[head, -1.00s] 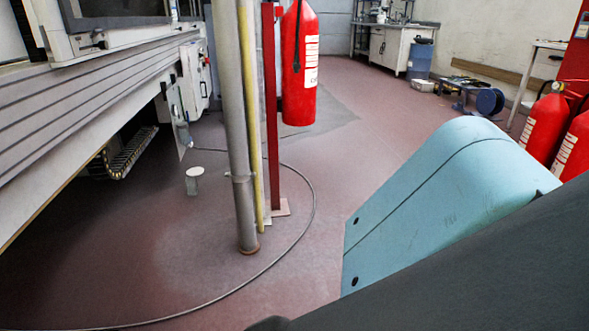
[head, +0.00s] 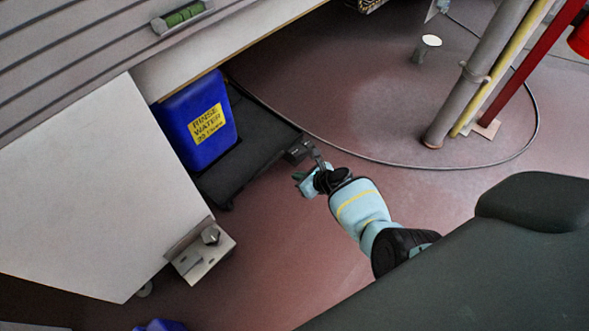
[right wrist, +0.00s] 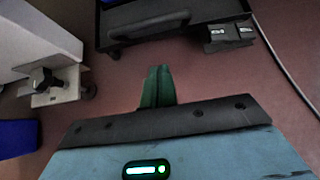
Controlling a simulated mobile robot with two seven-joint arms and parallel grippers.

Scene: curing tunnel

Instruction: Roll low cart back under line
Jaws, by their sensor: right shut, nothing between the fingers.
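The low cart (head: 258,150) is a flat black platform on the floor, partly under the line's edge. A blue container labelled "rinse water" (head: 200,122) stands on it. My right gripper (head: 303,181) is shut and empty, low beside the cart's near right corner. In the right wrist view its green fingers (right wrist: 158,84) are together and point at the cart's near edge (right wrist: 150,25), with a strip of floor showing between them. A black block (right wrist: 229,37) sits at the cart's corner. The cart's far part is hidden. My left gripper is not in view.
A white panel (head: 95,190) with a metal bracket (head: 203,252) stands left of the cart. A grey post (head: 480,75) and a short floor stub (head: 426,47) stand beyond it. A cable (head: 400,165) curves across the floor. Open floor lies around my right gripper.

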